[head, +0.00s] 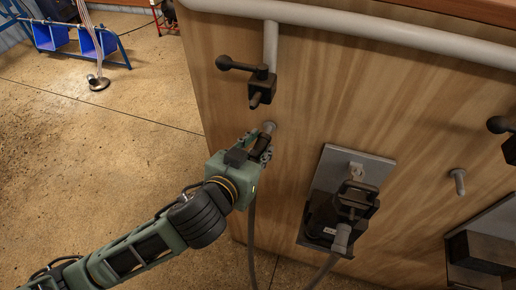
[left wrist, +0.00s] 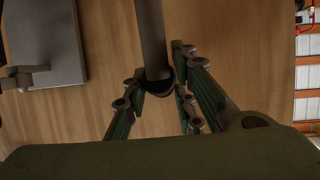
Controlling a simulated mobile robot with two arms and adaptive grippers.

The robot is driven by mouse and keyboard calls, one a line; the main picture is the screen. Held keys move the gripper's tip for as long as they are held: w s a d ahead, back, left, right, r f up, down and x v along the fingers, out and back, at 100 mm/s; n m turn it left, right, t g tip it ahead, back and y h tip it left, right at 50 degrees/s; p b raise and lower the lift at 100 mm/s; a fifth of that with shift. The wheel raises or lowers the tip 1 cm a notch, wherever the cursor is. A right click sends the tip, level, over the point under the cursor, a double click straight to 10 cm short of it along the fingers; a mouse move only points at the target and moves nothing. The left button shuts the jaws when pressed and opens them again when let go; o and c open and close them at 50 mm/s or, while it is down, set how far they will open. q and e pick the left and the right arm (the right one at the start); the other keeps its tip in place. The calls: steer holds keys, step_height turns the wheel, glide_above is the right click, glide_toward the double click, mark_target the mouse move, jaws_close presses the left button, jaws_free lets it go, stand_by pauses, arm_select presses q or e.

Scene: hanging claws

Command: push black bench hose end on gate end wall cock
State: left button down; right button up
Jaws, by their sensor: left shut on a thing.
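The wall cock (head: 262,85), black with a lever to the left, hangs below a pale pipe at the near left end of the wooden bench panel. Its short spout points down. My left gripper (head: 264,147) is below the spout, shut on the black hose end. A short grey tip shows just past the fingers; I cannot tell whether it belongs to the hose end or to a wall peg. The hose (head: 252,235) hangs down from the gripper. In the left wrist view the dark hose (left wrist: 150,38) ends in a black collar between the fingers (left wrist: 160,100). My right gripper is not in view.
A grey plate with a black socket (head: 325,212) and a plugged cord is right of my gripper. A metal peg (head: 457,182), a second black cock (head: 508,145) and another black box (head: 484,252) are farther right. Open floor lies left of the panel, with blue bins (head: 50,36) beyond.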

mark_target(257, 160)
arm_select(q)
steer(key=shift+s+a, duration=0.2)
steer(key=shift+s, duration=0.4)
steer(key=c, duration=2)
jaws_free()
steer(key=shift+c, duration=0.2)
jaws_close()
steer(key=shift+s+a+p, duration=0.2)
steer(key=shift+s+a, duration=0.05)
steer(key=shift+s, duration=0.55)
steer(key=shift+s+a+p, duration=0.2)
steer(key=shift+s+a, duration=0.05)
steer(key=shift+s, duration=0.5)
steer(key=shift+w+d, duration=0.1)
steer(key=shift+w, duration=0.05)
